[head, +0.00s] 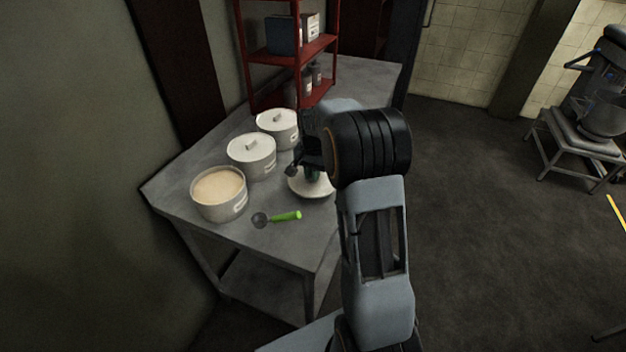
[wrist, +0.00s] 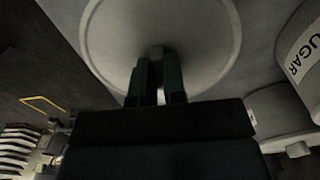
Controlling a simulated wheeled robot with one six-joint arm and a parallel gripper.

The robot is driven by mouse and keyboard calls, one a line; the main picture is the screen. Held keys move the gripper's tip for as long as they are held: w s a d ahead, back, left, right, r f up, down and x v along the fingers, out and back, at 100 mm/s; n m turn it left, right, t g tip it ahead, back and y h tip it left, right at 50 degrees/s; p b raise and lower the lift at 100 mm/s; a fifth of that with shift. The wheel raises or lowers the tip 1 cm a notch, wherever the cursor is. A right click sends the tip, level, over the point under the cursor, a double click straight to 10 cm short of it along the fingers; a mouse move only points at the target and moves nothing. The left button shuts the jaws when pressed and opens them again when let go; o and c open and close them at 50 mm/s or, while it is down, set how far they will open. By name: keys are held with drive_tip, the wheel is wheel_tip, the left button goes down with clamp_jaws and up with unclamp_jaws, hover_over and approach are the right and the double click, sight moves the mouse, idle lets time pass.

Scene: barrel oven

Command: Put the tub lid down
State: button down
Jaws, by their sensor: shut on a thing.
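The round white tub lid (head: 309,187) is at the right part of the grey table, partly hidden by my arm. In the wrist view the lid (wrist: 205,40) fills the top middle. My gripper (wrist: 157,82) is shut on the lid's knob, with its two green fingers on either side. I cannot tell whether the lid touches the table top. An open tub (head: 218,190) with pale beige contents stands at the table's left. Two lidded white tubs (head: 252,158) (head: 277,128) stand behind it in a row.
The grey table (head: 285,238) has a green-handled scoop (head: 277,218) lying near its front edge. A red shelf (head: 292,50) with boxes and jars stands at the back. In the wrist view a tub marked SUGAR (wrist: 302,55) is at the right.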

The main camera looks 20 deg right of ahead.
drive_tip(key=shift+f, duration=1.55)
drive_tip(key=shift+f, duration=0.1)
drive_tip(key=c, duration=1.2)
unclamp_jaws()
